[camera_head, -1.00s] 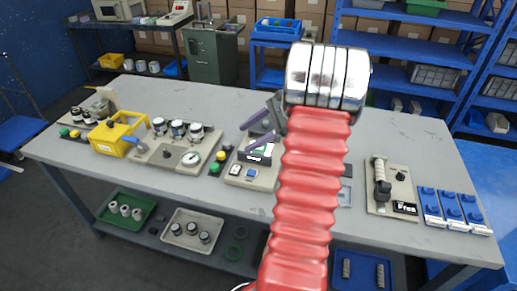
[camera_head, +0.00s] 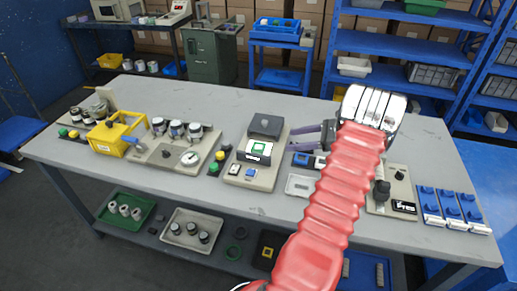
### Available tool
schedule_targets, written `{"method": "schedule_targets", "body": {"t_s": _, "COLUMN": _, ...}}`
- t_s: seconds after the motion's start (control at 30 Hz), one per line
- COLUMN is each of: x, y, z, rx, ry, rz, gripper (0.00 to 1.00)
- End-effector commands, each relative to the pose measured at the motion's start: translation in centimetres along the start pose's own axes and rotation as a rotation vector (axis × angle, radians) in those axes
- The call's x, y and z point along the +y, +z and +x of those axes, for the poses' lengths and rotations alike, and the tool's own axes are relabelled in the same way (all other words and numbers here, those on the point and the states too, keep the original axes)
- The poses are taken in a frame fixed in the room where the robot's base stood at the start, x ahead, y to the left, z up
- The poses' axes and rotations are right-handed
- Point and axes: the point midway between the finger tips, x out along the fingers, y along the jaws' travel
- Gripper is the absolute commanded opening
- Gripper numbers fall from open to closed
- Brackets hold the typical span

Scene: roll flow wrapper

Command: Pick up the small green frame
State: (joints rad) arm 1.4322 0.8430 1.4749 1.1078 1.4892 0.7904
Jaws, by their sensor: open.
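The small green frame (camera_head: 259,146) is a green square with a pale centre. It sits on the beige panel (camera_head: 262,180) in the middle of the table, in front of a dark grey block (camera_head: 266,126). My gripper (camera_head: 293,137) is open, with its dark purple-grey fingers pointing left. It is to the right of the green frame and apart from it, with nothing seen between the fingers. My red arm hides part of the table to the right.
Blue and dark pieces (camera_head: 306,160) and a pale tray (camera_head: 299,185) lie beside my arm. Green and yellow buttons (camera_head: 220,155) stand left of the panel. A gauge panel (camera_head: 165,160) and yellow box (camera_head: 112,139) are further left. Blue pieces (camera_head: 449,207) line the right end.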

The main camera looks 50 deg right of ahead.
Motion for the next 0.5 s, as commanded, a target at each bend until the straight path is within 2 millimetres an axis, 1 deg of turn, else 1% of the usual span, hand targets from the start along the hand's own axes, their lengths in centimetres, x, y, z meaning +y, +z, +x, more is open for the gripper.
{"method": "schedule_targets", "body": {"t_s": 0.17, "x": 0.0, "y": 0.0, "z": 1.7, "rx": 0.0, "ry": 0.002, "rz": -0.001, "gripper": 0.62}}
{"method": "schedule_targets", "body": {"t_s": 0.5, "x": 0.1, "y": 0.0, "z": 7.0, "rx": 0.0, "ry": 0.004, "rz": 0.0, "gripper": 0.62}}
